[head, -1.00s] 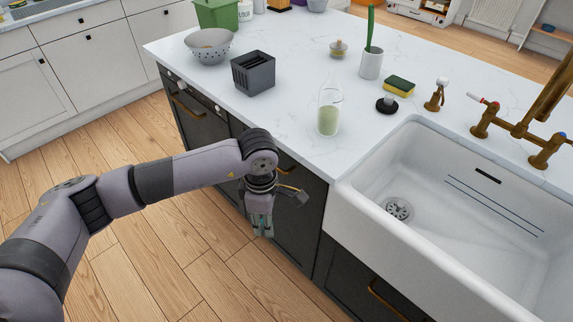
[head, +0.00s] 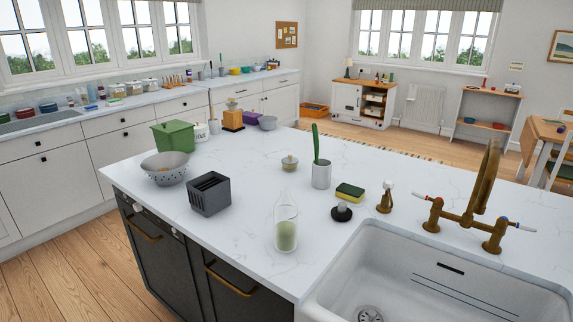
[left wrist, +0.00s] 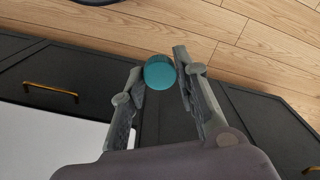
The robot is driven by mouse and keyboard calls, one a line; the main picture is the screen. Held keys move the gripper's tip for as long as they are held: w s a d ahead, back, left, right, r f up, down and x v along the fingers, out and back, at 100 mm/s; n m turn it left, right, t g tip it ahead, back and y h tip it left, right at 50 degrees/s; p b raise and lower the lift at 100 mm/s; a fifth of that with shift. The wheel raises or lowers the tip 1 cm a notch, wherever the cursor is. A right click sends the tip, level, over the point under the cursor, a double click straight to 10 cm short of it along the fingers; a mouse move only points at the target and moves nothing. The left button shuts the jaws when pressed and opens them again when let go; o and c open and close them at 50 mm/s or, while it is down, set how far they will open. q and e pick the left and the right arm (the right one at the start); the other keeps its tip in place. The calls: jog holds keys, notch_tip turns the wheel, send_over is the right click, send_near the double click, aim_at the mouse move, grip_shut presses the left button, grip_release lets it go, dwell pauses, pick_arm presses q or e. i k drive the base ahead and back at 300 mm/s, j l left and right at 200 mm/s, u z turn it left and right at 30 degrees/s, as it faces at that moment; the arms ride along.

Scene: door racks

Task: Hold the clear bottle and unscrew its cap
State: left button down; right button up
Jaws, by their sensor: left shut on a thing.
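The clear bottle (head: 286,240) stands upright on the white island counter, near its front edge and left of the sink. It is see-through, with pale green contents in its lower part. I cannot make out a cap on it. My left gripper (left wrist: 161,75) shows only in the left wrist view. It is shut on a round teal thing (left wrist: 159,73), held between its fingertips in front of the dark cabinet fronts and apart from the bottle. I cannot tell what the teal thing is. My right gripper is in neither view.
On the counter (head: 245,255) around the bottle are a dark slotted holder (head: 209,194), a grey colander (head: 165,168), a sponge (head: 350,192), a black-based stopper (head: 341,212) and a white cup (head: 321,175). The sink (head: 450,290) and brass tap (head: 470,215) are at right.

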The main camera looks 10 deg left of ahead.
aim_at(285, 210)
jog(key=i+j+z, duration=0.1)
jog(key=j+z, duration=0.25)
jog(key=z, duration=0.15)
jog(key=j+z, duration=0.8)
jog(key=z, duration=0.2)
jog(key=k+j, duration=0.1)
jog(key=j, duration=0.35)
jog(key=k+j+z, duration=0.1)
jog(key=j, duration=0.3)
jog(key=k+j+z, duration=0.1)
jog(key=j, duration=0.35)
jog(key=k+j, duration=0.15)
jog(key=j, duration=0.25)
jog(key=k+j+z, duration=0.1)
jog(key=j, duration=0.35)
jog(key=k+j, duration=0.15)
jog(key=j, duration=0.25)
jog(key=k+j+z, duration=0.1)
jog(key=j, duration=0.3)
